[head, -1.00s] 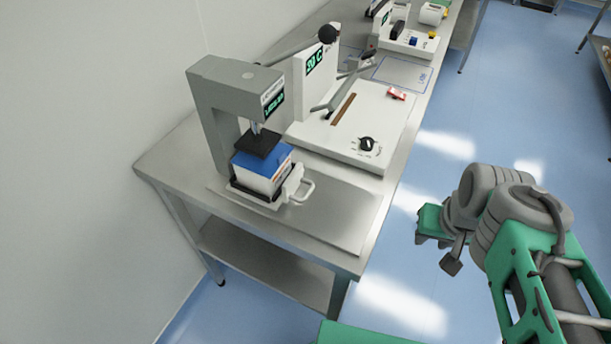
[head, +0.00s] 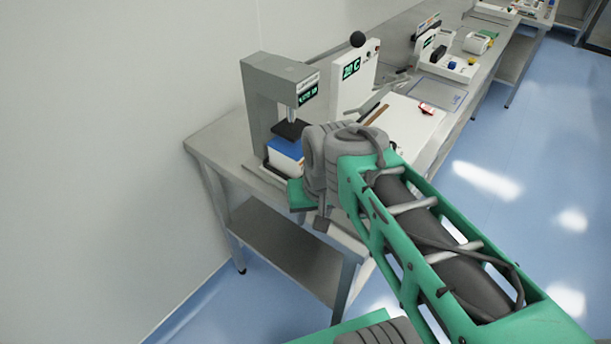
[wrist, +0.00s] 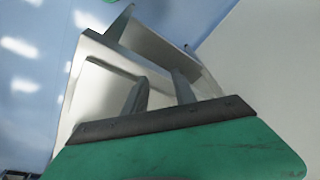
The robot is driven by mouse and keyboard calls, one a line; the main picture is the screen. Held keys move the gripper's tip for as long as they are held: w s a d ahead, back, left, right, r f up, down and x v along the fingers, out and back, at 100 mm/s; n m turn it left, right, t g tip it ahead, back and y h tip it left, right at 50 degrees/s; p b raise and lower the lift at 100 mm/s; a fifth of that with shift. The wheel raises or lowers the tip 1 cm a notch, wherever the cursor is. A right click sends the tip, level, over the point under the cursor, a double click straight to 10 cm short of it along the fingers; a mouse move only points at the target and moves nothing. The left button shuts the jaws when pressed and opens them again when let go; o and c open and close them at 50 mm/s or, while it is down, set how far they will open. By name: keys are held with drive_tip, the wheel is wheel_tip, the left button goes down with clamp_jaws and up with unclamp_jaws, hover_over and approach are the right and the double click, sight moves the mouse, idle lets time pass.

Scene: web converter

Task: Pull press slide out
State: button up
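The grey press (head: 253,90) stands on the near end of the steel table, its black ram (head: 290,130) over a blue-topped white box (head: 285,155). The press slide is under the box; my arm and gripper hide its white handle in the head view. My gripper (wrist: 158,88) shows two dark fingers apart with nothing between them in the wrist view. In the head view its green body (head: 300,195) is in front of the press, over the table's near end. The wrist view does not clearly show the slide handle.
The steel table (head: 215,150) has a lower shelf (head: 285,250) and stands along the white wall. Blue floor (head: 520,150) is clear to the right.

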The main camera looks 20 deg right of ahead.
drive_tip(key=w+d+r+m+g+p, duration=0.25)
drive_tip(key=w+d+r+m, duration=0.25)
drive_tip(key=w+d+m, duration=0.5)
drive_tip(key=shift+n+t+y, duration=0.4)
drive_tip(key=shift+t, duration=0.05)
drive_tip(key=f, duration=0.2)
drive_tip(key=w+f, duration=0.1)
drive_tip(key=f, duration=0.2)
drive_tip(key=w+f+p, duration=0.1)
drive_tip(key=f, duration=0.1)
drive_tip(key=shift+w+a+f, duration=0.1)
drive_tip(key=shift+a+f, duration=0.1)
drive_tip(key=shift+f, duration=0.15)
clamp_jaws()
